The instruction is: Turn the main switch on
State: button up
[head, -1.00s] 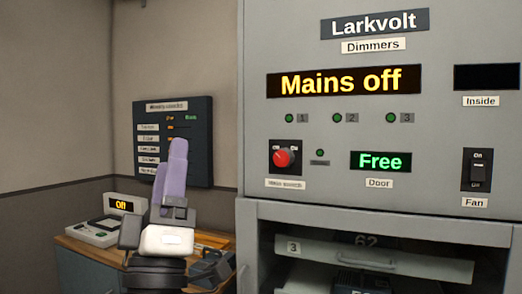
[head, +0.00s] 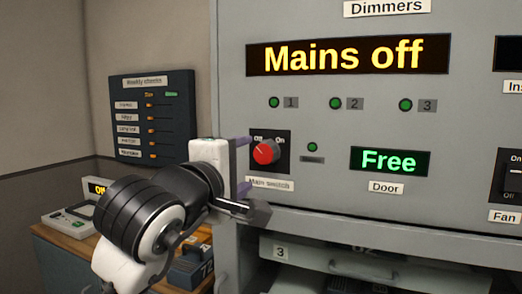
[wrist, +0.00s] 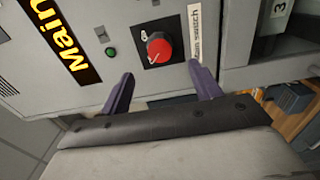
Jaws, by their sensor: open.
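The main switch (head: 265,153) is a red rotary knob on a black plate on the grey dimmer cabinet, marked Off and On. Its white pointer line is turned towards Off. The display (head: 345,55) above reads "Mains off". My gripper (head: 245,164) is open and empty just in front of the switch, one purple finger above and one below the knob's height. In the wrist view the red knob (wrist: 158,48) lies beyond and between the two fingertips (wrist: 161,70), apart from both. My gripper partly covers the "Main switch" label (head: 270,184).
A green "Free" door display (head: 389,162) is right of the switch, and a fan switch (head: 514,178) is farther right. An open bay with drawers lies below. A dark fader board (head: 153,112) hangs on the left wall above a wooden desk (head: 70,247).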

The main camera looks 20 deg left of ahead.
aim_at(263, 154)
jog(key=w+p, duration=0.1)
jog(key=w, duration=0.8)
jog(key=shift+w+d+p, duration=0.15)
jog(key=shift+p, duration=0.25)
jog(key=c, duration=1)
jog(key=shift+o, duration=0.2)
